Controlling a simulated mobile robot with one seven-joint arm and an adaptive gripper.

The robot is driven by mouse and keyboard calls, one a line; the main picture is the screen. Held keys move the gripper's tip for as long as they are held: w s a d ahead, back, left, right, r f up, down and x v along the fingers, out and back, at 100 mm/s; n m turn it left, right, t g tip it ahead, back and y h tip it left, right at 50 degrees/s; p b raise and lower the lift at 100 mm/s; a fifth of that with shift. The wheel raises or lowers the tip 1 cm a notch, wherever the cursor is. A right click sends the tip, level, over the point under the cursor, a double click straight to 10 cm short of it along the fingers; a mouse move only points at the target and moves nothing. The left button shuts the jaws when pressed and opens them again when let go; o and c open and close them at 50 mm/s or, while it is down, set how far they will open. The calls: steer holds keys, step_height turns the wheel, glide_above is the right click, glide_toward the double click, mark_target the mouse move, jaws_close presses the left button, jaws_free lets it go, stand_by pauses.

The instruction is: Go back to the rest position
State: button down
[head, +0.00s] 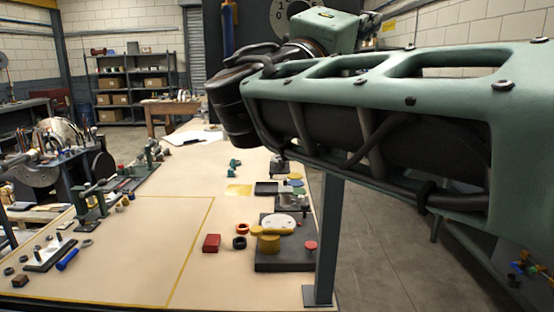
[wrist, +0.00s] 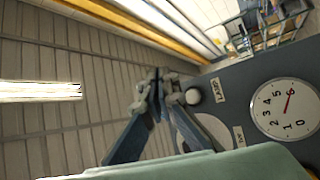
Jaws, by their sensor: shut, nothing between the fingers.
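My gripper (wrist: 160,88) shows in the wrist view with its fingers together and nothing between them. It is raised away from the table, with wall and ceiling behind it. A grey panel with a round white dial (wrist: 268,112) and a pale knob (wrist: 193,96) appears to its right; I cannot tell whether they touch. In the head view my arm stretches across the upper right, above the workbench (head: 140,240). The gripper cannot be made out clearly there.
A dark plate (head: 285,265) bears a yellow cylinder (head: 268,245) and a white disc (head: 278,220). A red block (head: 211,243) and two rings lie beside it. Metal parts and a blue cylinder (head: 67,259) are at left. The yellow-outlined area's middle is clear. A post (head: 327,240) stands at the bench's right edge.

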steer(key=s+d+f+m+g+y+p, duration=0.1)
steer(key=s+d+f+g+y+p, duration=0.2)
steer(key=f, duration=0.4)
steer(key=s+d+f+g+y, duration=0.1)
steer(key=s+d+f+g, duration=0.2)
steer(key=f, duration=0.4)
steer(key=s+d+f+m+g+y+p, duration=0.1)
steer(key=d+f+g+p, duration=0.15)
steer(key=d+f, duration=0.35)
steer(key=s+a+f+m+g+y+p, duration=0.2)
steer(key=s+a+f+m+y+p, duration=0.1)
steer(key=s+a+f+y, duration=0.6)
steer(key=shift+s+a+f+m+g+y+p, duration=0.35)
steer(key=shift+s+a+f+m, duration=0.3)
steer(key=shift+a+f, duration=1.7)
steer(key=shift+d+f, duration=0.55)
steer(key=shift+d, duration=0.05)
